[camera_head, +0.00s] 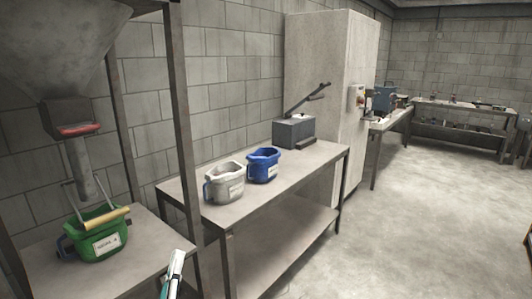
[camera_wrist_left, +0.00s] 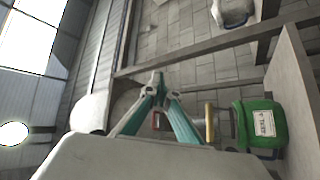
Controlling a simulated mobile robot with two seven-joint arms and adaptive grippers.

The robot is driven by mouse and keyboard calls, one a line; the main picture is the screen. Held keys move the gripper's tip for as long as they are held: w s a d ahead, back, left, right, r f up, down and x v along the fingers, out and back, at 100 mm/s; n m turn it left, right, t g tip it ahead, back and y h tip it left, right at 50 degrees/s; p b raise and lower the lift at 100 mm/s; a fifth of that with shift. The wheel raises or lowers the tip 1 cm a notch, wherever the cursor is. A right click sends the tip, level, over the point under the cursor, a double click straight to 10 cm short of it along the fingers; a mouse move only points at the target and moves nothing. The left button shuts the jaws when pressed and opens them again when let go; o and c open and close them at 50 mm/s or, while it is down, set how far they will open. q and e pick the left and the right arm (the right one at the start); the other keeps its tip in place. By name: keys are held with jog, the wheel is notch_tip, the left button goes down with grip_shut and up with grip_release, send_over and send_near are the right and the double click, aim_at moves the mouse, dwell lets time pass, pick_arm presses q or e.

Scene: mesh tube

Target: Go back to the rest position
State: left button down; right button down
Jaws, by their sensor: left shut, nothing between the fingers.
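My left gripper (camera_head: 174,272) shows only in part at the bottom edge of the head view, to the right of the green bucket and apart from it. In the left wrist view its teal fingers meet at the tips (camera_wrist_left: 158,80), shut and empty. The green bucket (camera_head: 83,244) with a white label stands upright under the hopper's spout, its yellow handle grip (camera_head: 106,219) raised. The bucket (camera_wrist_left: 266,122) also shows at the right of the left wrist view. My right gripper is in neither view.
A metal hopper (camera_head: 65,45) and its frame post (camera_head: 181,110) stand at the left. A table (camera_head: 262,206) holds a white bucket (camera_head: 219,184), a blue bucket (camera_head: 263,166) and a lever device (camera_head: 294,131). A tall cabinet (camera_head: 318,85) stands behind.

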pick_arm(q)
jog(key=s+d+f+m+g+h, duration=0.2)
jog(key=s+f+m+g, duration=0.25)
jog(key=f, duration=0.65)
jog(key=s+d+f+m+g+h, duration=0.1)
jog(key=s+f+m+g, duration=0.35)
jog(key=f, duration=0.65)
jog(key=s+a+f+m+g, duration=0.1)
jog(key=s+f+m, duration=0.1)
jog(key=s+f, duration=0.4)
jog(key=s+a+f+m+g+y, duration=0.1)
jog(key=s+a+f+m+g, duration=0.1)
jog(key=s+f, duration=0.4)
jog(key=shift+f+m+g, duration=0.3)
jog(key=shift+f+m, duration=0.4)
jog(key=shift+f, duration=0.05)
jog(key=shift+s, duration=0.1)
